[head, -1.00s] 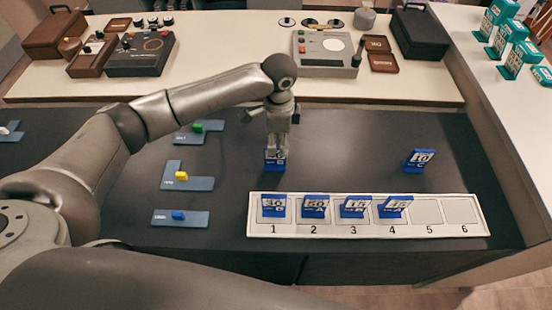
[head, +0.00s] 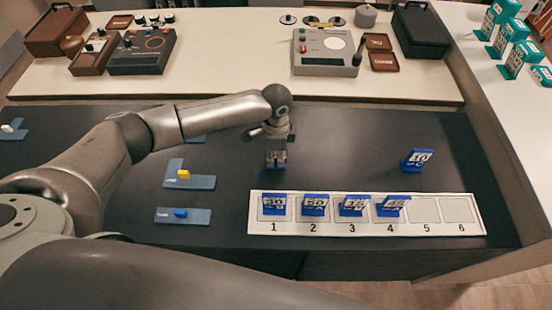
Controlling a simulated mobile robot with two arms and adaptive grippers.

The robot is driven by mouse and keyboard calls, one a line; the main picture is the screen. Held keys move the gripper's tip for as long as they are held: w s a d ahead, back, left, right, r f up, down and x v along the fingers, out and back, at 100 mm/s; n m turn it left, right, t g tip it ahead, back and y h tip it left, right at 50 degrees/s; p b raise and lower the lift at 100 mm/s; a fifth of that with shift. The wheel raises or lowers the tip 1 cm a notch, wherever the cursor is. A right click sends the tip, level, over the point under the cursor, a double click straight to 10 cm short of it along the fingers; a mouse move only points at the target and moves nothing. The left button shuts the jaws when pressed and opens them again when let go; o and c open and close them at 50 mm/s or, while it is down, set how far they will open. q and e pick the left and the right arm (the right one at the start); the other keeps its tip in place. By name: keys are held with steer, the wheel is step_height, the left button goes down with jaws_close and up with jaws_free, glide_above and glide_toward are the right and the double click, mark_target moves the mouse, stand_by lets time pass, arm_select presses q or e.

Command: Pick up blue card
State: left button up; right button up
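Another blue card (head: 418,160) stands free to the right, slightly tilted. Blue cards stand in slot 1 (head: 274,205), slot 2 (head: 315,205), slot 3 (head: 354,206) and slot 4 (head: 393,206). My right gripper is out of view.
The white numbered tray (head: 465,228) has slots 5 and 6 empty. Grey-blue plates with a yellow block (head: 184,174) and a blue block (head: 180,213) lie at left. Consoles (head: 325,52) stand on the pale back counter. Teal boxes (head: 520,57) stand at right. The table between the free cards is clear.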

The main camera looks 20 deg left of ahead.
arm_select(q)
jaws_close()
steer(key=shift+r, duration=0.15)
